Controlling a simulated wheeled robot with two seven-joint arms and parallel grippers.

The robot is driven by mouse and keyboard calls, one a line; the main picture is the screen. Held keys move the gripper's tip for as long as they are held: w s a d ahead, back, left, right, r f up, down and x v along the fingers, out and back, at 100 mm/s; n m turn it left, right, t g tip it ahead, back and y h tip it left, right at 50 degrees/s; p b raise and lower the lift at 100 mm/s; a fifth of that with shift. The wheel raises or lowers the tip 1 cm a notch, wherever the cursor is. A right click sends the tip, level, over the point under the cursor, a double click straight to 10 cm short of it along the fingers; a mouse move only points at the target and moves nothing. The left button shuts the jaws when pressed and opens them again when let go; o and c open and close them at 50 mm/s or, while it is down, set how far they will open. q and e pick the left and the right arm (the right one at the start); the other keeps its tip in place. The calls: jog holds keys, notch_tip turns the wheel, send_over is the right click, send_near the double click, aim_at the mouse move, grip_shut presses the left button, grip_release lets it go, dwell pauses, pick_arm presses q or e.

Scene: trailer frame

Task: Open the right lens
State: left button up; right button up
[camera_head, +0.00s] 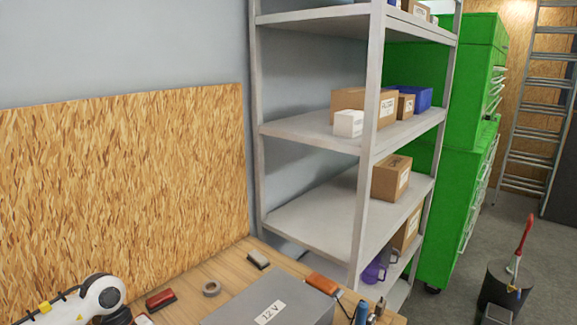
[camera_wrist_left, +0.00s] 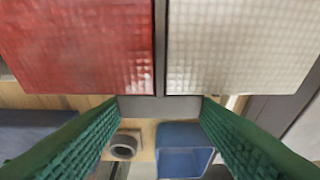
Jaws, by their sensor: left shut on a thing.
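In the left wrist view, a red ribbed lens (camera_wrist_left: 78,45) fills the upper left and a whitish ribbed lens (camera_wrist_left: 240,45), the right one, fills the upper right. I cannot tell how this piece joins the lenses. In the head view the lenses and the left fingertips do not show. My right gripper is in neither view.
A wooden bench (camera_head: 222,276) holds a grey 12 V box (camera_head: 250,305), a tape roll (camera_head: 211,288) and small tools. Grey shelves (camera_head: 310,130) with boxes and a green cabinet (camera_head: 455,150) stand behind. A blue bin (camera_wrist_left: 183,160) shows below the left gripper.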

pick_arm(q)
jog(key=shift+p+v, duration=0.3)
jog(key=shift+v, duration=1.85)
jog(key=shift+w+a, duration=0.15)
jog(key=shift+a, duration=0.05)
jog(key=shift+w+a+r, duration=0.25)
jog(key=shift+r, duration=0.2)
jog(key=shift+w+a+r, duration=0.25)
jog(key=shift+r, duration=0.2)
jog(key=shift+w+a+r, duration=0.45)
jog(key=shift+a+r, duration=0.1)
jog(key=shift+r, duration=0.2)
jog(key=shift+w+a+r, duration=1.15)
jog(key=shift+w+a, duration=0.05)
jog(key=shift+a, duration=0.2)
